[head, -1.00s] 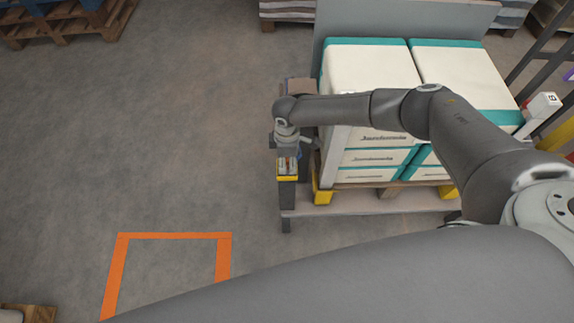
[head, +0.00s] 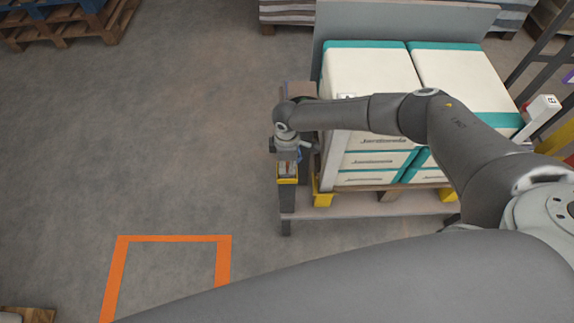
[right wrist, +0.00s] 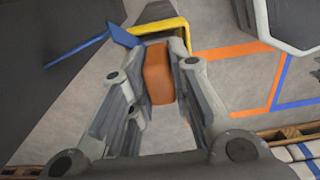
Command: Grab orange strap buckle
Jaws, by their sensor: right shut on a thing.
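The orange strap buckle (right wrist: 158,75) shows in the right wrist view as an upright orange block between the two fingers. My right gripper (right wrist: 158,52) is shut on it, with a finger on each side. In the head view my right gripper (head: 287,158) points down beside the left end of the loaded pallet, just above a yellow-edged holder (head: 288,180) on a dark post. The buckle cannot be made out clearly in the head view. A yellow edge (right wrist: 158,27) lies just beyond the fingertips in the right wrist view. My left gripper is not in view.
White and teal boxes (head: 372,68) are stacked on a pallet right of the gripper, with a grey panel (head: 400,22) behind. An orange floor outline (head: 175,238) is at lower left. Wooden pallets (head: 70,35) stand at upper left.

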